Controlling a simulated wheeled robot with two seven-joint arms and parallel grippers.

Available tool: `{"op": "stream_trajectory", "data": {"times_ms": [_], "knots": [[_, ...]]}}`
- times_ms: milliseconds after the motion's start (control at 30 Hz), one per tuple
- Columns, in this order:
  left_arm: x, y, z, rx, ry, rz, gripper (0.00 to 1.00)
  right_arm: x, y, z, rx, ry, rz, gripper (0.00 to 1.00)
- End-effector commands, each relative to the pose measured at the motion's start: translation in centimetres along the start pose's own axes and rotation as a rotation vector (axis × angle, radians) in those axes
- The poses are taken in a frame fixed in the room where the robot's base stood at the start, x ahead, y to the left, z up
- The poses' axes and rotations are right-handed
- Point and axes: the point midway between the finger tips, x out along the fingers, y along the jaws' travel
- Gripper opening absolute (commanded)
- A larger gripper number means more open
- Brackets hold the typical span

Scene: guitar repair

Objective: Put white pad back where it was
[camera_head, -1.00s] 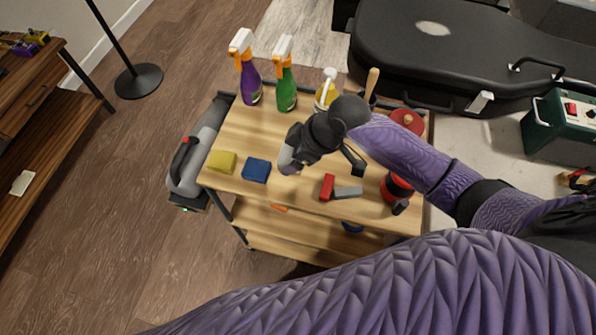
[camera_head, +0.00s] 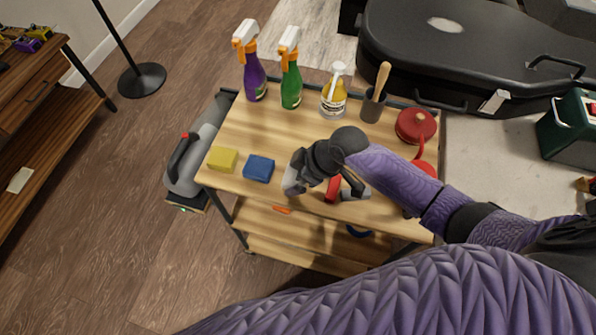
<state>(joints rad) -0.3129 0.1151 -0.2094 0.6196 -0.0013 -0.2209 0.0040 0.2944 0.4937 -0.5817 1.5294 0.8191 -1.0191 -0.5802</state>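I cannot make out a white pad for certain. A small pale flat piece (camera_head: 20,180) lies on the lower shelf at the far left, too small to identify. My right gripper (camera_head: 324,193) is over the front middle of the wooden cart top (camera_head: 235,125). Its fingers are spread, one on each side of a small red item (camera_head: 333,187). The gripper partly hides that item, and I cannot tell whether they touch. My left gripper is out of view.
A yellow sponge (camera_head: 222,159) and a blue sponge (camera_head: 258,168) lie left of the gripper. Purple (camera_head: 254,80), green (camera_head: 291,88) and yellow (camera_head: 333,97) bottles, a dark cup (camera_head: 373,106) and a red round container (camera_head: 415,125) line the back. The middle of the top is clear.

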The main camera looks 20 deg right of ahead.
Motion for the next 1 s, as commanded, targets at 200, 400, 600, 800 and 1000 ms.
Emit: {"op": "stream_trajectory", "data": {"times_ms": [200,400,600,800,1000], "knots": [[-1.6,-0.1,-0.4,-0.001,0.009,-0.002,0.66,-3.0,0.1,-0.2,-0.001,0.0,0.003,1.0],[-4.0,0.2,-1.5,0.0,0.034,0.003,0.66,-8.3,0.1,-0.3,-0.001,-0.001,0.003,1.0],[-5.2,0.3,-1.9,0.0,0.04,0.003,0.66,-11.7,0.0,-0.2,0.0,0.0,0.001,1.0],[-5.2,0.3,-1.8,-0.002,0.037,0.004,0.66,-12.2,0.0,-0.1,0.001,0.0,-0.001,1.0],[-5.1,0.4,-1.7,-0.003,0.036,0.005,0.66,-12.1,0.0,-0.1,0.0,0.0,-0.001,1.0]]}}
